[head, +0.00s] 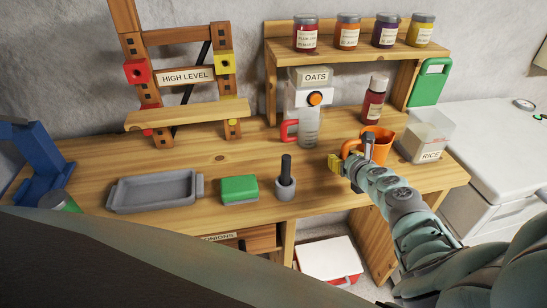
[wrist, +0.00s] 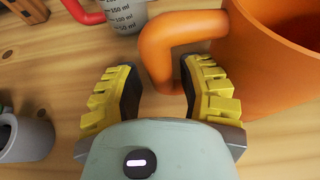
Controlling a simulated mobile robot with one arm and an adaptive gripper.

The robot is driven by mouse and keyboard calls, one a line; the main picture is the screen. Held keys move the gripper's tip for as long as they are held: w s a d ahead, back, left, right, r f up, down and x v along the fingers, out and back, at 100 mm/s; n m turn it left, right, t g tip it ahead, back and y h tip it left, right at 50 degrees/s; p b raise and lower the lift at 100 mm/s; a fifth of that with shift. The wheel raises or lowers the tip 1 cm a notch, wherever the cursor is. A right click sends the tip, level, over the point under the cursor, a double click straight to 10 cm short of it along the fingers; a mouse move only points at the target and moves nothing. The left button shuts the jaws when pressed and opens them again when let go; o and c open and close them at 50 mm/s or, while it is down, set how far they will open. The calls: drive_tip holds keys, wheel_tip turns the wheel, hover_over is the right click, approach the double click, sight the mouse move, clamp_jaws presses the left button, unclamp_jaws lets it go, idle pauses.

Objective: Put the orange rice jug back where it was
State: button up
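An orange jug (head: 379,144) stands on the wooden bench, left of the clear bin labelled RICE (head: 430,155). Its loop handle points left. In the wrist view the jug (wrist: 265,70) fills the upper right, and its handle (wrist: 160,65) comes down between my fingertips. My gripper (head: 340,162) is low over the bench at the handle side of the jug. In the wrist view my gripper (wrist: 160,85) is open, with a yellow-padded finger on each side of the handle. I see gaps beside the handle. My arm hides part of the jug's base in the head view.
A measuring cup with red handle (head: 308,130) stands under the OATS dispenser (head: 310,78). A mortar with pestle (head: 285,190), green block (head: 239,189) and grey tray (head: 155,191) are left. A dark red bottle (head: 374,100) stands behind the jug. Jars line the shelf above (head: 278,47).

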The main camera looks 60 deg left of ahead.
drive_tip(key=shift+r, duration=0.15)
drive_tip(key=p+v, duration=0.3)
drive_tip(key=v, duration=0.7)
drive_tip(key=shift+s+d+r+p, duration=0.1)
drive_tip(key=shift+d+p, duration=0.2)
drive_tip(key=shift+p, duration=0.1)
drive_tip(key=shift+s+d+r, duration=0.25)
drive_tip(key=shift+s+d, duration=0.05)
drive_tip(key=shift+d, duration=0.3)
